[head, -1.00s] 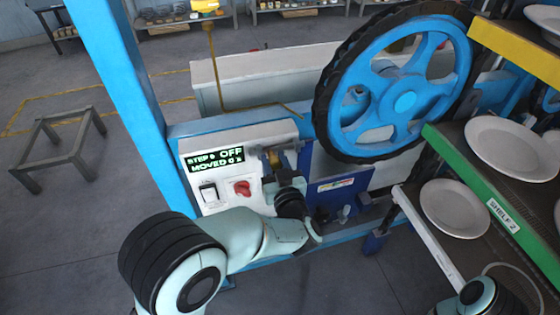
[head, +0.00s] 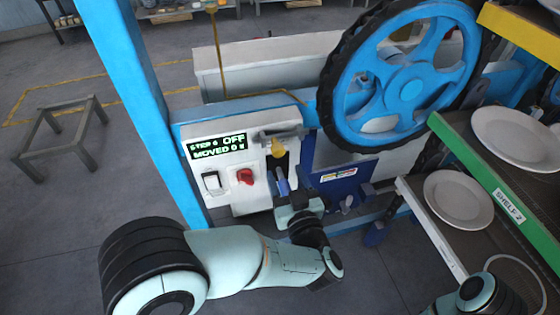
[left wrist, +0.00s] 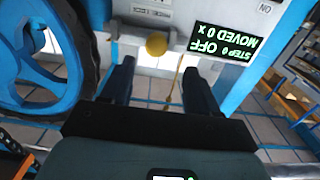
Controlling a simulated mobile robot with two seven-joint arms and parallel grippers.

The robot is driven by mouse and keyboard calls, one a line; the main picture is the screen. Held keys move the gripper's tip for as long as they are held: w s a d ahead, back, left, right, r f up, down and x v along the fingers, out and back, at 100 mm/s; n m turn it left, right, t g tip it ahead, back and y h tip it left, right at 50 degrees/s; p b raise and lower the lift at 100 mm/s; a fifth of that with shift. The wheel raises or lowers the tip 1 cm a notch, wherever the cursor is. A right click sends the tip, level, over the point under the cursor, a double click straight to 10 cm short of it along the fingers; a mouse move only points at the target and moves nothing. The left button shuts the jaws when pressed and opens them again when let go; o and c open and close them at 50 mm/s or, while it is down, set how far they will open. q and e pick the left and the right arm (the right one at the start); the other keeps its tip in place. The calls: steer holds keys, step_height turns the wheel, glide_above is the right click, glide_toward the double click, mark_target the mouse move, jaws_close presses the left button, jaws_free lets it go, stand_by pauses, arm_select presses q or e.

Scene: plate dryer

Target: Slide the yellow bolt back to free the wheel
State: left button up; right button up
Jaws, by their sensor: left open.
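The yellow bolt knob (head: 277,147) sticks out from a grey bracket (head: 281,133) at the right of the white control panel. In the left wrist view the yellow knob (left wrist: 157,45) is ahead of and between my two fingers, apart from both. My left gripper (head: 283,184) is open and empty, just below and in front of the knob. Its dark fingers also show in the left wrist view (left wrist: 158,78). The blue wheel (head: 411,90) with a black rim stands right of the bolt. My right gripper is not in view; only part of that arm shows at lower right.
The panel carries a display (head: 218,147) reading OFF and MOVED 0, a rocker switch (head: 213,182) and a red knob (head: 245,176). A blue post (head: 140,100) stands left. A rack with white plates (head: 459,200) stands close on the right.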

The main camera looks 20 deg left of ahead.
arm_select(q)
steer(key=shift+v, duration=2.1)
